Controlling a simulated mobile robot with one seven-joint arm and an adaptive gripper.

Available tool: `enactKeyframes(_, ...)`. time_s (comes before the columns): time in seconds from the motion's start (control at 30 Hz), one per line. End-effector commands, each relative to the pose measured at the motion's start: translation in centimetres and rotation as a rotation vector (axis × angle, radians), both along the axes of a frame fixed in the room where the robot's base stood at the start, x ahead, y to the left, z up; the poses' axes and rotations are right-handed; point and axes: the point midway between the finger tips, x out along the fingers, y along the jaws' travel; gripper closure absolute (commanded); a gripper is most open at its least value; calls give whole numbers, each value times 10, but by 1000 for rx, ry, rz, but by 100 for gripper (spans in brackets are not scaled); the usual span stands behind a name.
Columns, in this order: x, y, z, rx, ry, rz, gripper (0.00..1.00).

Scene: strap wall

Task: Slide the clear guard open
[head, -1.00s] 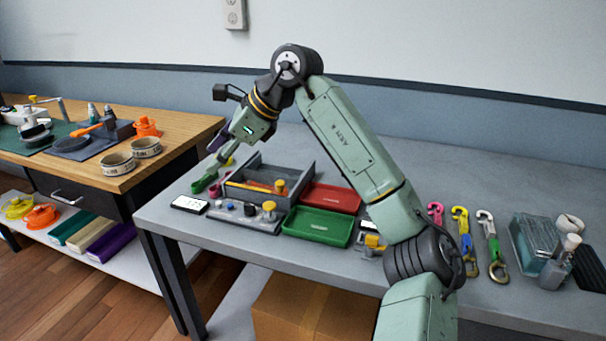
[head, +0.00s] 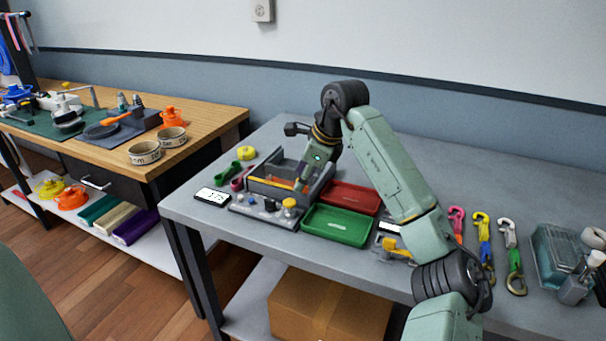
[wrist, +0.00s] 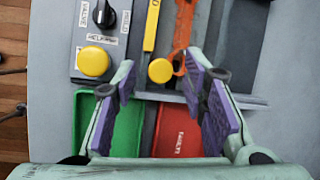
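My gripper (head: 303,183) is low over the grey open-topped tray (head: 262,180) on the workbench. In the wrist view my gripper (wrist: 160,75) is open, with purple pads on both fingers. A yellow knob (wrist: 160,70) on the end of a yellow bar (wrist: 152,25) shows between the fingertips; I cannot tell whether they touch it. An orange part (wrist: 184,22) lies beside the bar, near the right finger. I cannot make out a clear guard for certain in either view.
A control panel (head: 266,210) with dials and a yellow button (wrist: 93,62) stands in front of the tray. A green bin (head: 337,226) and a red bin (head: 352,197) are right of it. Coloured straps (head: 482,238) lie farther right.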

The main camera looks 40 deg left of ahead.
Motion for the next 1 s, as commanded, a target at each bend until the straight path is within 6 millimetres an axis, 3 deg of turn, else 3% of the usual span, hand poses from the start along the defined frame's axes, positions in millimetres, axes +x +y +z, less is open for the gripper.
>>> enactKeyframes(0.37, 0, 4, -8, 0, -1, 0, 61)
enactKeyframes(1.0, 0, 3, -7, 0, -1, 0, 100)
